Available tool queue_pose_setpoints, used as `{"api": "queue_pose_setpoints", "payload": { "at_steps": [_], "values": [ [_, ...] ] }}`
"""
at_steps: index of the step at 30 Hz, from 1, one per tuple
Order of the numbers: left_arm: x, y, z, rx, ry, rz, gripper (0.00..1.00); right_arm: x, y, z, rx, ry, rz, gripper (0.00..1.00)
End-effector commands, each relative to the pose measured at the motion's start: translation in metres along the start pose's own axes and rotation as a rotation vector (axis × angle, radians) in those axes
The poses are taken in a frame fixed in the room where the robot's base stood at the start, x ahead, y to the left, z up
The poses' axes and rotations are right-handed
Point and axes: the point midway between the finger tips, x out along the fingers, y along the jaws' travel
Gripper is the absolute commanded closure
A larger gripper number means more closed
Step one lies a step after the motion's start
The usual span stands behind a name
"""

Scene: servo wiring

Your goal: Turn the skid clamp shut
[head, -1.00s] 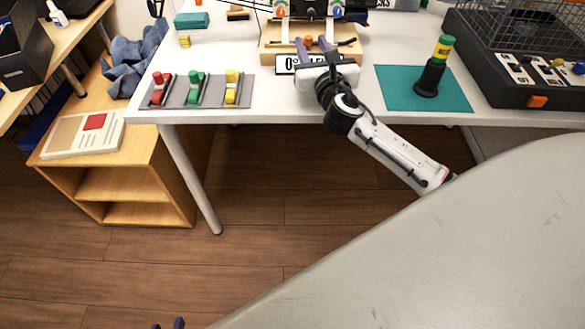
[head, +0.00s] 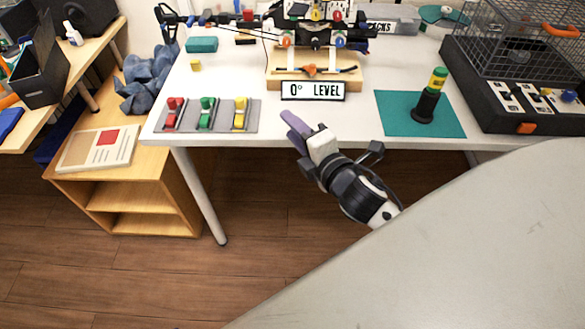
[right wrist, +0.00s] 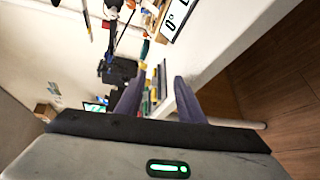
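A wooden skid (head: 272,81) stands near the back middle of the white table. On its front part is what looks like the clamp, an orange knob (head: 310,69) with a dark bar lying roughly crosswise. I cannot tell how tightly it is turned. A "0° LEVEL" sign (head: 313,91) is in front of the skid and shows partly in the right wrist view (right wrist: 174,17). My right gripper (head: 296,124) is at the table's front edge, below the sign and apart from the skid. In the right wrist view its purple fingers (right wrist: 160,73) are apart with nothing held. My left gripper is out of view.
A grey tray (head: 188,122) with red, green and yellow clips lies left. The table between sign and front edge is mostly clear.

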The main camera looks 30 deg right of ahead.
Motion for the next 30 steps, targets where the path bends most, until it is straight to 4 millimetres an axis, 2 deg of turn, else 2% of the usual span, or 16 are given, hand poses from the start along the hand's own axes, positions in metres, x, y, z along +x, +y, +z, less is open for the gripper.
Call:
{"api": "queue_pose_setpoints", "payload": {
  "at_steps": [5, 6, 12, 18, 24, 30],
  "values": [
    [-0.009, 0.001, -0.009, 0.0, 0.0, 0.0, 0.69, -0.026, -0.017, -0.019, 0.384, 0.048, -0.064, 0.65],
    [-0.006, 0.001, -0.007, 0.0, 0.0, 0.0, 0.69, -0.025, -0.028, -0.023, 0.407, 0.05, -0.082, 0.65],
    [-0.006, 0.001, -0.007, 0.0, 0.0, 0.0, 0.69, -0.038, -0.063, -0.039, 0.585, 0.057, -0.173, 0.65],
    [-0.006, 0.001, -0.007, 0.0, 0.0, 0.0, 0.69, -0.051, -0.091, -0.054, 0.744, 0.053, -0.253, 0.65],
    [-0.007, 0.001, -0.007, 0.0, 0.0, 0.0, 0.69, -0.059, -0.107, -0.063, 0.837, 0.046, -0.301, 0.65],
    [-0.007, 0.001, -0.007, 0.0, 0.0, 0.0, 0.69, -0.062, -0.111, -0.066, 0.862, 0.043, -0.313, 0.65]
  ]
}}
